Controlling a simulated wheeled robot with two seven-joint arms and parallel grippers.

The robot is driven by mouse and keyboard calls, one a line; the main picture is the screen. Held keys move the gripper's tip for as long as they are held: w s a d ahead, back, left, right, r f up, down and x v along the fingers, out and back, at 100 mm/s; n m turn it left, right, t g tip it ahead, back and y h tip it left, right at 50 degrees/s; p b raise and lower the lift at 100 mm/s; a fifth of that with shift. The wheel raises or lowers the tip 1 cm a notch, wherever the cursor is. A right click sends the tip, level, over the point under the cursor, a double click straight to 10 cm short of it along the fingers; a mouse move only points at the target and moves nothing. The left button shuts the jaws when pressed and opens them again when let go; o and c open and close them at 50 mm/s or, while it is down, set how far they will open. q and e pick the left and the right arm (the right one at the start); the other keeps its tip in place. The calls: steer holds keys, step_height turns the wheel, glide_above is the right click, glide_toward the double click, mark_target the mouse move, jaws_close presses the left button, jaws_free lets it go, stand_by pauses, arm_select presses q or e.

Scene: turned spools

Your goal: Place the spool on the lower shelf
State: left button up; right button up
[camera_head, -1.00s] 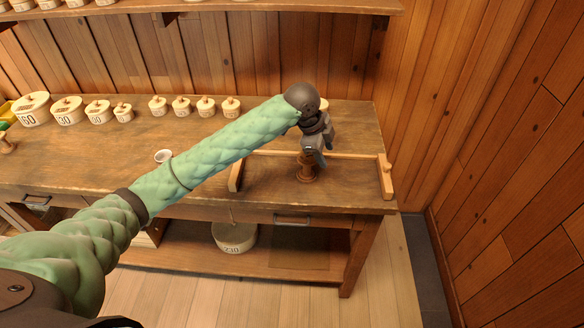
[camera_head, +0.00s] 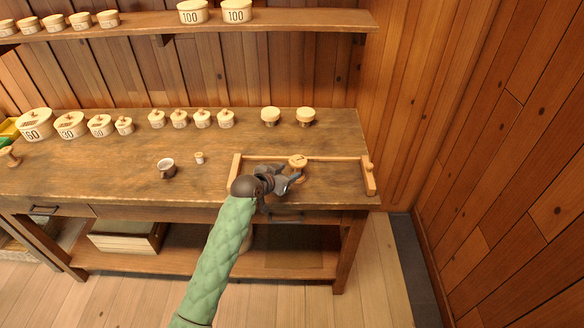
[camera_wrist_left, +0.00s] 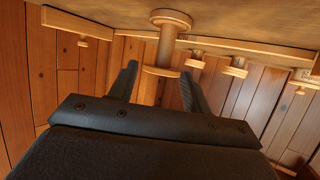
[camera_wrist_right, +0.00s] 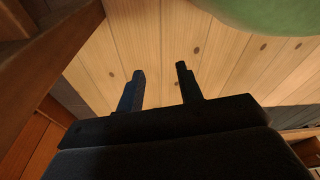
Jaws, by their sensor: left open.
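A turned wooden spool (camera_head: 298,165) stands upright on the workbench, between the two end blocks of a wooden rail. My left gripper (camera_head: 287,183) is open at the front side of the spool, low over the bench. In the left wrist view, turned over, the spool (camera_wrist_left: 167,45) shows straight ahead, one round flange between the open fingers; I cannot tell whether they touch it. The lower shelf (camera_head: 180,262) runs under the bench, partly hidden by my left arm. My right gripper (camera_wrist_right: 160,72) shows only in its wrist view, open and empty above floorboards.
The wooden rail (camera_head: 340,159) runs behind the spool. Two round-topped wooden pieces (camera_head: 270,116) and lidded pots (camera_head: 202,118) stand at the back.

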mark_target(298, 167)
arm_select(q)
steer(key=shift+w+f, duration=0.3)
steer(key=shift+w+n, duration=0.2)
steer(key=shift+n, duration=0.1)
steer(key=shift+w+d+f+p, duration=0.1)
steer(key=shift+w+d+p, duration=0.15)
steer(key=shift+w+p, duration=0.25)
steer(key=shift+w+d+f, duration=0.15)
steer(key=shift+f, duration=0.05)
steer(key=p+x, duration=0.2)
steer(key=x, duration=0.2)
steer(key=shift+w+d, duration=0.15)
steer(key=shift+w, duration=0.05)
steer(key=shift+w+d+f, duration=0.2)
steer(key=shift+w+f, duration=0.15)
arm_select(e)
steer(key=s+d+f, duration=0.2)
steer(key=s, duration=0.3)
steer(key=shift+s+f, duration=0.35)
steer(key=shift+s, duration=0.05)
arm_select(q)
jaws_close()
arm_select(e)
steer(key=shift+d, duration=0.1)
